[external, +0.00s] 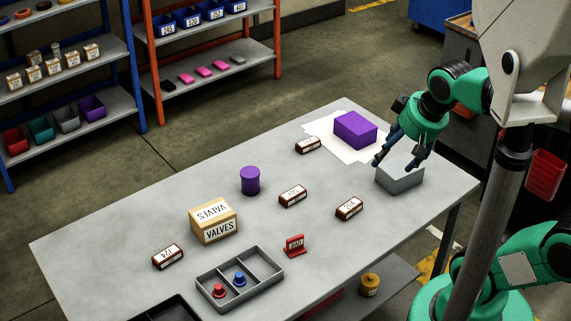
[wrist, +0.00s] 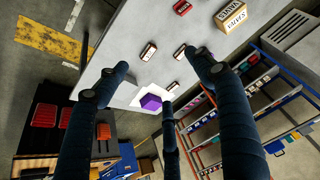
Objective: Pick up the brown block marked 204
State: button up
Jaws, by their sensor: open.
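The brown block marked 204 (external: 349,208) lies on the table toward its near side, with its white label up; the digits are small. In the wrist view, what looks like the same block (wrist: 148,51) shows between the fingers, some way off. My gripper (external: 391,164) is open and empty above the table's right end, over the grey bin and right of the block, well apart from it. Its dark fingers (wrist: 160,72) are spread in the wrist view.
Similar brown blocks lie at the middle (external: 293,195), back (external: 308,145) and left (external: 167,256). Bare tabletop surrounds the 204 block.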

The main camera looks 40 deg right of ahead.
jog(key=w+d+f+m+g+p, duration=0.25)
jog(key=w+m, duration=0.25)
jog(key=w, duration=0.4)
jog(key=m+g+p, duration=0.3)
jog(key=m+p, duration=0.2)
jog(key=m, duration=0.6)
send_over(352, 207)
notch_tip(352, 207, down, 22)
jog(key=shift+w+d+f, duration=0.1)
jog(key=shift+w+d, duration=0.1)
jog(key=shift+f, duration=0.15)
jog(key=shift+f+b, duration=1)
jog(key=shift+f, duration=3.15)
jog(key=shift+s+a+f+b, duration=0.15)
jog(key=shift+f+b, duration=0.6)
jog(key=shift+f, duration=1.9)
